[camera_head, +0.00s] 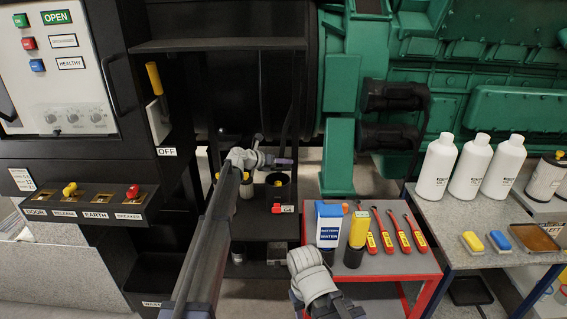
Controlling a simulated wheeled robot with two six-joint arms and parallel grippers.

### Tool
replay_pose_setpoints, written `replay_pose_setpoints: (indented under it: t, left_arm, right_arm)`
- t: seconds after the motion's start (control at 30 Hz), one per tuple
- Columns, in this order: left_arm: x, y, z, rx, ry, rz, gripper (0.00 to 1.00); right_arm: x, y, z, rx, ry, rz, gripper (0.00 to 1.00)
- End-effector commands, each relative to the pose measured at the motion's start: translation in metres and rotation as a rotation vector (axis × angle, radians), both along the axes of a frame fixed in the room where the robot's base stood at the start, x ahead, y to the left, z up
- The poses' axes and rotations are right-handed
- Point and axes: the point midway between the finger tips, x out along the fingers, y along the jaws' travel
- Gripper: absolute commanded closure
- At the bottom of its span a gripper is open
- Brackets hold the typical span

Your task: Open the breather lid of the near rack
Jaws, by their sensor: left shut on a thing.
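The near rack (263,227) is a black frame with a low shelf below the black generator housing. Dark cylindrical cups stand in it, one of them (278,187) just below my left gripper. My left gripper (284,162) reaches in from the lower left and is shut at the upper part of the rack, above this cup. What it grips is small and mostly hidden by the fingers; it appears to be the breather lid, but its angle cannot be made out. My right wrist shows at the bottom centre; its fingers are not in view.
A red cart (425,287) right of the rack holds a blue-and-white carton (328,223), a yellow-and-black cylinder (357,232) and several red tools. A grey bench (455,236) with white bottles stands farther right. A control cabinet (70,150) stands left.

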Motion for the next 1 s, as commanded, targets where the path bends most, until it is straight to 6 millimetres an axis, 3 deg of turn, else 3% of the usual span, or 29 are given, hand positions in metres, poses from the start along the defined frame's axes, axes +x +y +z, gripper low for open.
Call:
replay_pose_setpoints:
  t: [0.03,0.27,0.67,1.0]
  left_arm:
    - [0.001,0.001,0.000,-0.001,-0.002,0.002,0.63]
    - [0.001,0.000,0.000,-0.001,-0.001,0.002,0.37]
    - [-0.004,0.005,0.004,0.000,-0.001,0.001,0.37]
    - [-0.032,0.038,0.026,-0.001,-0.001,0.003,0.37]
  right_arm:
    - [0.000,0.000,0.000,0.000,0.000,0.000,0.50]
    - [0.000,0.000,0.000,0.000,0.000,0.000,0.50]
    - [0.000,0.000,0.004,0.000,0.000,0.000,0.50]
    - [0.000,0.000,0.025,0.000,0.000,0.000,0.50]
